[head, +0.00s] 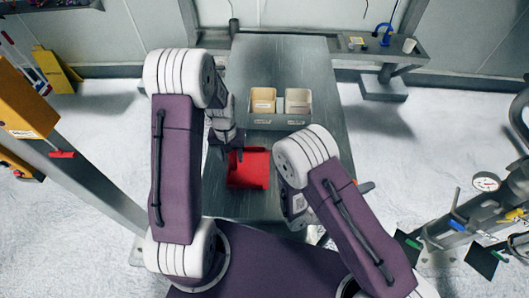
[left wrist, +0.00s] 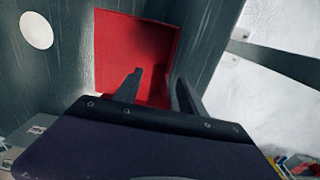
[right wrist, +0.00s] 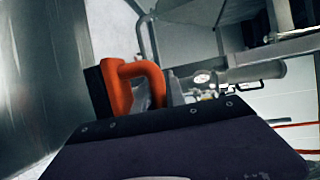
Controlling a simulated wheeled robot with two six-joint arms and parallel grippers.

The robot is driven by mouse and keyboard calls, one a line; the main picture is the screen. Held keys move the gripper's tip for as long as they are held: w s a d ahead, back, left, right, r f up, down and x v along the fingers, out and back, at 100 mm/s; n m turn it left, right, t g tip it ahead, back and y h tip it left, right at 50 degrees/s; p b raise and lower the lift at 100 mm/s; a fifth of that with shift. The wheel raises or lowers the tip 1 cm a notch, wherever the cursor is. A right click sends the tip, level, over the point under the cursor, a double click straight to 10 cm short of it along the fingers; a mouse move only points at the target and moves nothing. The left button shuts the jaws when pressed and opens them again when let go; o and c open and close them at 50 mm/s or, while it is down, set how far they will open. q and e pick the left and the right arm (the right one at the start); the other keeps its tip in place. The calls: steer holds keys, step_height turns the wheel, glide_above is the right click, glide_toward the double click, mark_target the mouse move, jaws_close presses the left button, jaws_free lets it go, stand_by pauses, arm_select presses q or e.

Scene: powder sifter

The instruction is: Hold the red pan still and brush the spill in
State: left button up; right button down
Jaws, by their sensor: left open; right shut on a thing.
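The red pan (head: 250,170) lies on the metal table, and it also shows in the left wrist view (left wrist: 120,45). My left gripper (head: 232,152) is open at the pan's upper left side in the head view. In the left wrist view its fingertips (left wrist: 158,78) are apart near one pan edge; I cannot tell whether they touch it. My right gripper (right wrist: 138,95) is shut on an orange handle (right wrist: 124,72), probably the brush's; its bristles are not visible. A flat round white patch (left wrist: 36,31) lies on the table beside the pan, possibly the spill.
A grey holder with two cream bins (head: 263,100) stands on the table (head: 285,60) beyond the pan. A gauge and pipework (head: 487,182) stand at the right. An orange cabinet (head: 25,105) and post stand at the left.

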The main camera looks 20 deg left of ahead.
arm_select(q)
steer(key=shift+w+a+f, duration=0.1)
steer(key=shift+w+f, duration=0.1)
steer(key=shift+f, duration=0.1)
steer(key=shift+s+r, duration=0.1)
jaws_close()
stand_by(0.7)
